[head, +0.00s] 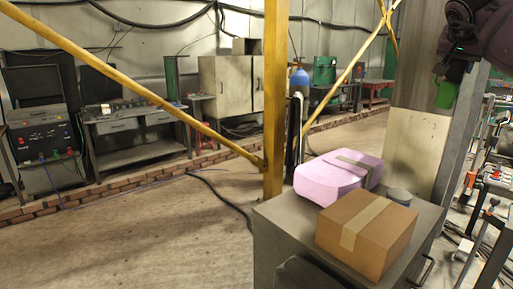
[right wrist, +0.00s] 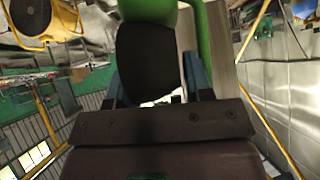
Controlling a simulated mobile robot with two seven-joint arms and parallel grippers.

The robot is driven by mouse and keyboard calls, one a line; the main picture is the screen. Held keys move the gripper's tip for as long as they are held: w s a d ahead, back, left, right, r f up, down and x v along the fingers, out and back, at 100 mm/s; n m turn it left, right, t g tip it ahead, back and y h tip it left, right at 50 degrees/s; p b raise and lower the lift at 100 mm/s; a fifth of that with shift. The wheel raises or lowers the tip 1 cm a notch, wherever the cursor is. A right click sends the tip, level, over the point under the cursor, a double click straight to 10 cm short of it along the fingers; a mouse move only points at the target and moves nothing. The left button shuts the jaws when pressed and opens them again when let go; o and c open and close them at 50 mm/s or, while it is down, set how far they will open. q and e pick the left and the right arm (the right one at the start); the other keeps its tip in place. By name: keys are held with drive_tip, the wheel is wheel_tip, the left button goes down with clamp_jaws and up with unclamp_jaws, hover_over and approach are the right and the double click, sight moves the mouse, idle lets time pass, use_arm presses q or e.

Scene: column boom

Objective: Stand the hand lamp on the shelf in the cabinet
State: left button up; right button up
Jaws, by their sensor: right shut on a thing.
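My right gripper (head: 447,72) is at the top right of the head view, high beside a tall grey and beige upright. It is shut on the hand lamp, whose green part (head: 446,95) hangs below the fingers. In the right wrist view the lamp (right wrist: 150,62), black with green edges, sits between the two blue-grey fingers; part of it is hidden. A grey cabinet (head: 268,235) with a handle at its right side stands low in front; no shelf inside it shows. A beige cabinet (head: 225,85) stands far back. My left gripper is not in view.
On the grey cabinet's top are a lilac case (head: 328,181), a cardboard box (head: 367,235) and a small grey-blue tin (head: 399,196). A yellow post (head: 276,110) with slanted braces stands behind it. The floor (head: 130,240) at left is mostly clear, with a cable lying on it.

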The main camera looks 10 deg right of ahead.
drive_tip(key=w+a+f+n+t+y+b, duration=0.1)
drive_tip(key=w+a+f+n+y, duration=0.15)
drive_tip(key=a+f, duration=0.7)
drive_tip(key=w+a+f+n+t+y+b, duration=0.1)
drive_tip(key=a+f+n+t+y+b, duration=0.2)
drive_tip(key=a, duration=1.4)
use_arm(q)
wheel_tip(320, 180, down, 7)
drive_tip(key=b, duration=0.3)
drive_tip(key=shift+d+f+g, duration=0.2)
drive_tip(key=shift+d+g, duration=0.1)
use_arm(e)
drive_tip(key=s+a+f+n+y, duration=0.1)
drive_tip(key=s+a+f+n, duration=0.2)
drive_tip(key=a+f, duration=0.5)
drive_tip(key=s+a+f+n+g+y, duration=0.1)
drive_tip(key=s+a+f+n, duration=0.2)
drive_tip(key=a+f, duration=0.5)
wheel_tip(320, 180, down, 7)
drive_tip(key=shift+s+a+f, duration=0.2)
drive_tip(key=shift+s, duration=0.25)
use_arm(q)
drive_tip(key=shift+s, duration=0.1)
use_arm(e)
drive_tip(key=shift+n, duration=0.25)
